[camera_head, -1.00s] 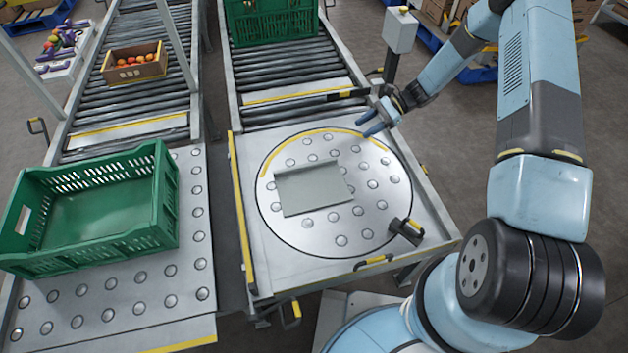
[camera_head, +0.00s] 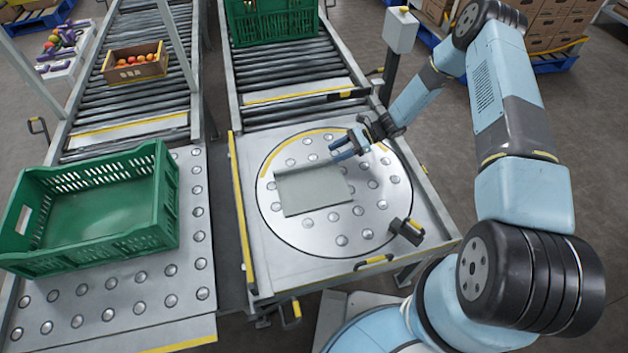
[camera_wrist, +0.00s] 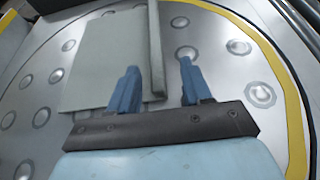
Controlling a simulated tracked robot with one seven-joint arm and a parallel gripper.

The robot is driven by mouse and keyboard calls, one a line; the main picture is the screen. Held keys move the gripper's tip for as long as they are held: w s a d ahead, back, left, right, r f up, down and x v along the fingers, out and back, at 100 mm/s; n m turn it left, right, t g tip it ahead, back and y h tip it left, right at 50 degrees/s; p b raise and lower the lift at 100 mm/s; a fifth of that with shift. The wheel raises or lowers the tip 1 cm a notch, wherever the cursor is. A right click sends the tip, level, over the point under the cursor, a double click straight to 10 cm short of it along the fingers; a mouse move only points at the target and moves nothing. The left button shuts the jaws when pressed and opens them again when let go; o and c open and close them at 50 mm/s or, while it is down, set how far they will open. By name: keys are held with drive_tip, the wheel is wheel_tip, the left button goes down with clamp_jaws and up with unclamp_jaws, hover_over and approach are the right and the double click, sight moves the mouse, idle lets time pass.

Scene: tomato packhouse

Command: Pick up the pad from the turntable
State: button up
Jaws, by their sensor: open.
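The pad (camera_head: 313,190) is a flat grey-green sheet with a raised lip along an edge. It lies on the round turntable (camera_head: 290,234), which is studded with metal balls. My gripper (camera_head: 343,147) is just above the pad's upper right corner in the head view. In the wrist view the pad (camera_wrist: 108,60) is ahead and to the left. My gripper (camera_wrist: 163,82) is open there, with the pad's raised lip lying between the lines of its two blue fingers. Nothing is held. I cannot tell the exact height of the fingertips above the lip.
A black handle (camera_head: 406,230) stands at the turntable's lower right. An empty green crate (camera_head: 90,255) is on the ball table to the left. Another green crate (camera_head: 272,22) and a box of tomatoes (camera_head: 134,72) sit on the rollers behind. A grey post box (camera_head: 400,30) stands behind right.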

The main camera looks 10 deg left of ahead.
sight(323, 160)
drive_tip(key=shift+x, duration=2.8)
drive_tip(key=shift+s+d, duration=0.1)
clamp_jaws()
